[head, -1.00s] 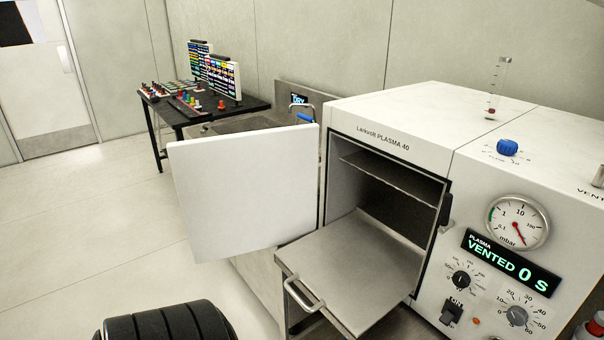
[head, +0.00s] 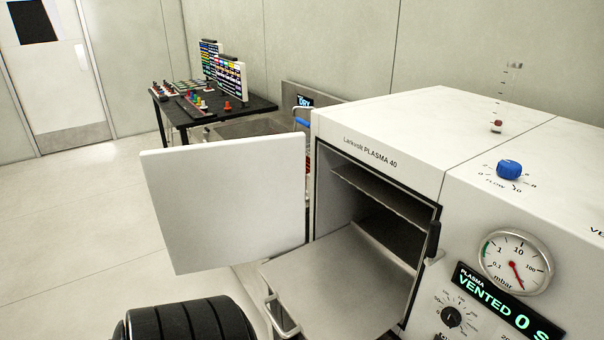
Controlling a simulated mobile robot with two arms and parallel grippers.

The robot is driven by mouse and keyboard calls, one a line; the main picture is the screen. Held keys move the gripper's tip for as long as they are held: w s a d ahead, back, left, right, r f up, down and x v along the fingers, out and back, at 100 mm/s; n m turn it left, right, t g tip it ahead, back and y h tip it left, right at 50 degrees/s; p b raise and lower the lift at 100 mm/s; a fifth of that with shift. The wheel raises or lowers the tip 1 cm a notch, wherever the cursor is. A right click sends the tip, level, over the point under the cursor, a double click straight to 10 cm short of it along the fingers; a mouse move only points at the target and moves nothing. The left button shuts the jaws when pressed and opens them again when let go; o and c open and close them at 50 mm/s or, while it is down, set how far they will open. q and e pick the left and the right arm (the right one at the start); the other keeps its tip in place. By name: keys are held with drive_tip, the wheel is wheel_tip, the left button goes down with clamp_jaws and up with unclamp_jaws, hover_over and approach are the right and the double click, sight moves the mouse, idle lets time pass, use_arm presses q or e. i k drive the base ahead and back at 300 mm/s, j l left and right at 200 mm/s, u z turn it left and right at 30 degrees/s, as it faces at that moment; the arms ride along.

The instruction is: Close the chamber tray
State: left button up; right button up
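The chamber tray (head: 335,285) is a flat grey metal shelf. It is pulled out of the open chamber of the white plasma machine (head: 400,125). Its loop handle (head: 278,319) is on the front edge, at the lower middle of the head view. The white chamber door (head: 225,203) stands swung open to the left of the opening. An upper shelf (head: 380,193) is inside the chamber. A black ribbed part of mine shows at the bottom left, close to the tray handle. Neither gripper is in view.
The machine front has a pressure gauge (head: 515,262), a display (head: 505,305) reading VENTED 0 S and a knob (head: 451,317). A blue knob (head: 509,170) is on top. A black table (head: 235,108) with racks stands behind left. The floor at left is clear.

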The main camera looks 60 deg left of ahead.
sight(345, 284)
drive_tip(key=i+u, duration=0.1)
drive_tip(key=u, duration=2.05)
